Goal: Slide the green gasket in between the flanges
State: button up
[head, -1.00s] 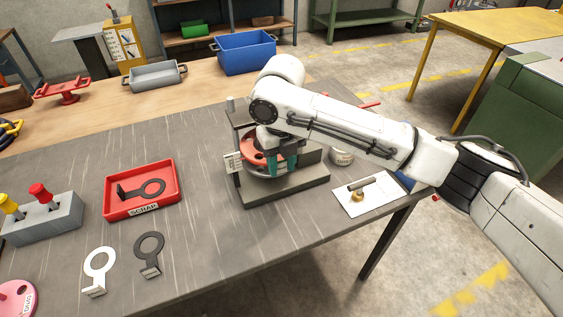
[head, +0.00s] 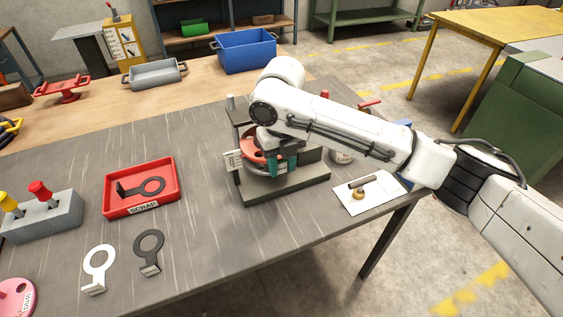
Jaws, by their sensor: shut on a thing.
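The flanged spool sits in a dark grey fixture (head: 290,186) near the table's right side. Its red upper flange (head: 250,152) and grey lower part (head: 262,173) show partly. My gripper (head: 281,164) reaches down at the right front of the spool, its teal fingers close against it. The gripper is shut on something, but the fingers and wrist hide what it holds. I cannot make out the green gasket, nor whether any of it lies between the flanges.
A red scrap tray (head: 112,207) holds a dark tabbed ring. A white ring (head: 98,262) and a dark ring (head: 149,245) lie in front. A grey block with handled tools (head: 48,222) stands left. A white sheet (head: 385,198) with small parts lies right of the fixture.

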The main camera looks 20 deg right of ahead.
jog(key=o, duration=0.9)
